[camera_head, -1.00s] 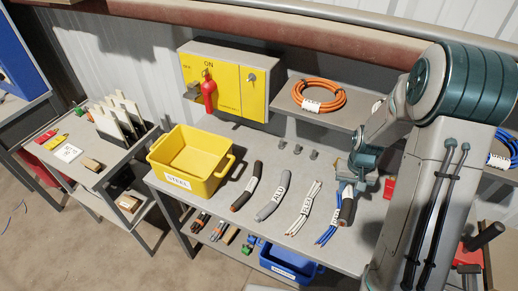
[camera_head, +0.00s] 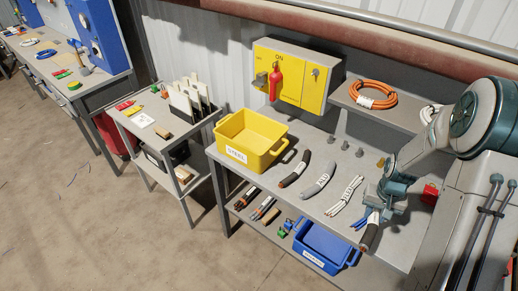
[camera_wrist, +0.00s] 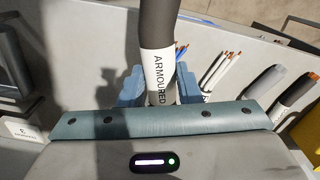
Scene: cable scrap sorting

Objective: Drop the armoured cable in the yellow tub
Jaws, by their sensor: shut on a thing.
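The armoured cable (camera_wrist: 157,30) is a thick dark length with a white label reading ARMOURED. My gripper (camera_wrist: 147,88) is shut on it, its blue fingers on either side of the label. In the head view my gripper (camera_head: 383,200) is over the right part of the bench, with the dark end of the cable hanging below it. The yellow tub (camera_head: 231,154), labelled STEEL, stands empty at the bench's left end, well to the left of my gripper.
Between tub and gripper lie a dark cable (camera_head: 295,170), a grey cable (camera_head: 319,180) and a white wire bundle (camera_head: 344,195). A blue tub (camera_head: 318,246) is on the lower shelf. A yellow switch box (camera_head: 290,75) and an orange coil (camera_head: 371,94) are behind.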

